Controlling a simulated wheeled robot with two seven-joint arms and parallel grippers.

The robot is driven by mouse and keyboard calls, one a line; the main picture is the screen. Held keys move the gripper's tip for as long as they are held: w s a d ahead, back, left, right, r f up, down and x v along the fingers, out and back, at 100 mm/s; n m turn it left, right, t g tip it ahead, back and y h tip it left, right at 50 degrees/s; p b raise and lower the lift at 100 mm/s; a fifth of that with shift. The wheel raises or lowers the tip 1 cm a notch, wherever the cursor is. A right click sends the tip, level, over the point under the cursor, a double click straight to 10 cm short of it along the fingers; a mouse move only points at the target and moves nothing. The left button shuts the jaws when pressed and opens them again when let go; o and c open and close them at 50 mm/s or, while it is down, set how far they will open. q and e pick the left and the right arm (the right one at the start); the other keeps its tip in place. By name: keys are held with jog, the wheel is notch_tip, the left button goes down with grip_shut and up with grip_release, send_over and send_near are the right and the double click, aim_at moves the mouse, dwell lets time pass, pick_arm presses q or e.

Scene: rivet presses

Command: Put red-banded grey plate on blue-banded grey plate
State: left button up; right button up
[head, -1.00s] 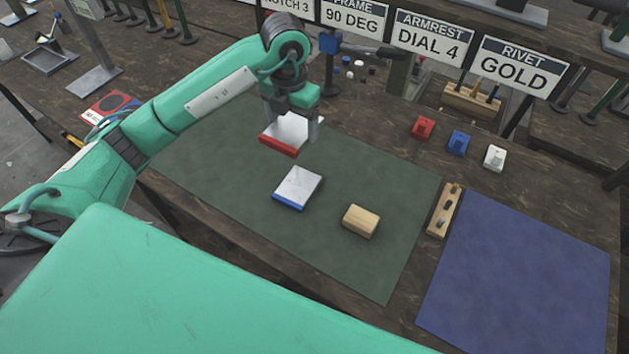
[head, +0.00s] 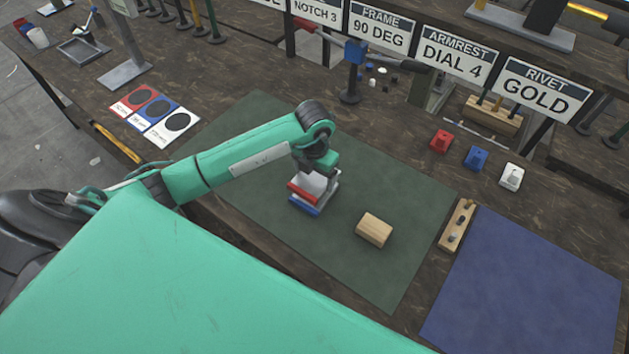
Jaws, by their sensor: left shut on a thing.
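The red-banded grey plate (head: 301,192) is in my left gripper (head: 318,183), which is shut on it. It is directly above the blue-banded grey plate (head: 304,206), which lies on the green mat. The red band sits just over the blue band at the front edge. I cannot tell whether the two plates touch. Most of the lower plate is hidden by the upper plate and the gripper. My right gripper is not in view.
A wooden block (head: 374,230) lies on the green mat (head: 400,190), right of the plates. A wooden peg holder (head: 457,226) stands between the green mat and the blue mat (head: 530,285). Red (head: 441,141), blue (head: 476,158) and white (head: 511,177) small pieces stand behind.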

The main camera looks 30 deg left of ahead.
aim_at(314, 178)
pick_arm(q)
notch_tip(314, 178, down, 3)
jog(key=shift+f+p, duration=0.2)
jog(key=shift+p, duration=0.2)
jog(key=shift+f, duration=0.15)
jog(key=shift+f, duration=0.1)
jog(key=shift+f, duration=0.15)
jog(key=o, duration=1.4)
jog(key=shift+c, duration=0.2)
